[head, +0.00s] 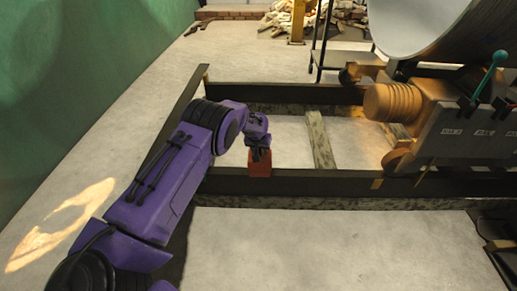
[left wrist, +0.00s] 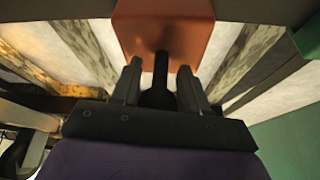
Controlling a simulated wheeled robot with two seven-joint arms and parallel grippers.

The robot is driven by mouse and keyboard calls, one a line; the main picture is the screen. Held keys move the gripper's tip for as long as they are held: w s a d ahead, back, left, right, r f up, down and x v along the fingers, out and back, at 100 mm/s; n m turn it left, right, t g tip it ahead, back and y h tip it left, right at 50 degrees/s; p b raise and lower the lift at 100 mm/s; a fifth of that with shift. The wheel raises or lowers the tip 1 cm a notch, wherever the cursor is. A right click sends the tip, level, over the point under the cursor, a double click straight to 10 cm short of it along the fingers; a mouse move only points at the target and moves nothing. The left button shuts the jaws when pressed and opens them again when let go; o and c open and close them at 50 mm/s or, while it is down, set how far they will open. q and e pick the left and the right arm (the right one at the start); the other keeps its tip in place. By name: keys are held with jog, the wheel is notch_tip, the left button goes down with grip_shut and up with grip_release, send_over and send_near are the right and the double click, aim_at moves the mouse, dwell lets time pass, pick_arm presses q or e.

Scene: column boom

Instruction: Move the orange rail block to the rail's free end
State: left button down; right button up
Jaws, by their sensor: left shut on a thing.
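The orange rail block (head: 259,163) sits at the near dark rail (head: 320,183), left of the orange machine. My left gripper (head: 260,151) reaches down to it from above. In the left wrist view the block (left wrist: 163,30) lies just beyond the two dark fingers of my left gripper (left wrist: 157,85). The fingers are shut on a dark knob or stem (left wrist: 157,97) that stands up from the block. The block's underside and its contact with the rail are hidden. My right gripper is not in view.
An orange machine (head: 400,101) with a large drum stands on the rails at the right. The far rail (head: 290,94) and wooden crosspieces (head: 320,140) lie beyond the near rail. A green wall (head: 80,80) is at the left. The floor in front is clear.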

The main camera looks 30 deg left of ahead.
aim_at(260, 153)
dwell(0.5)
pick_arm(q)
jog(key=shift+f+b, duration=0.7)
jog(key=shift+f, duration=0.2)
jog(key=shift+f, duration=0.25)
jog(key=shift+f+b, duration=0.7)
